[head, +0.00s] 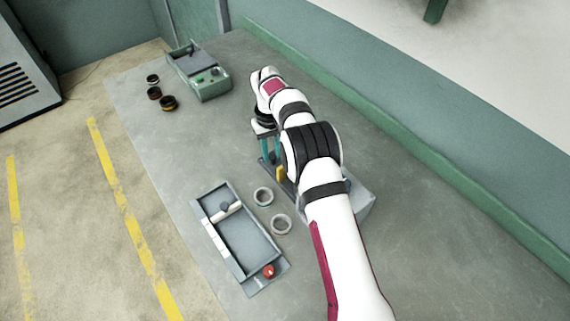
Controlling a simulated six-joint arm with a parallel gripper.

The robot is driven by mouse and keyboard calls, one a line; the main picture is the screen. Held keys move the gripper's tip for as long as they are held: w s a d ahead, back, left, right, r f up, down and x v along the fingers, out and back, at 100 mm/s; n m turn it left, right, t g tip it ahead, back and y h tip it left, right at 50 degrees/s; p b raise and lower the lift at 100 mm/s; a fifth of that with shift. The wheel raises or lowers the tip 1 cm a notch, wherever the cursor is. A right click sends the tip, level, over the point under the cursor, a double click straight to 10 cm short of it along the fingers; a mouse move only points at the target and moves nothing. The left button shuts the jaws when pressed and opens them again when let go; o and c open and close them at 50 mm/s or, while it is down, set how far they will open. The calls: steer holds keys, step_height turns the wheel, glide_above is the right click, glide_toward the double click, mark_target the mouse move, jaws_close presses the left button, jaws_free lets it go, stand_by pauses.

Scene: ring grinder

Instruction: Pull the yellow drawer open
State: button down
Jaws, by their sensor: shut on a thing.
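The yellow drawer (281,174) shows only as a small yellow patch beside my arm, at the left of a pale grey box (359,203). My arm covers most of the drawer and box, so I cannot tell how far the drawer stands out. My gripper (269,152) points down with its teal fingers at the drawer's far left end. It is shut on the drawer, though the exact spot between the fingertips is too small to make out.
A grey tray unit (211,232) with a red button (269,271) lies front left of the drawer. Two pale rings (264,196) (281,224) lie between them. A green machine (204,82) and several dark rings (168,103) stand at the back left. The table between is clear.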

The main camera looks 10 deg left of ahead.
steer(key=shift+w+a, duration=0.85)
steer(key=shift+w, duration=0.1)
steer(key=c, duration=0.7)
jaws_free()
steer(key=shift+o, duration=0.2)
step_height(320, 180, up, 8)
steer(key=shift+f, duration=0.25)
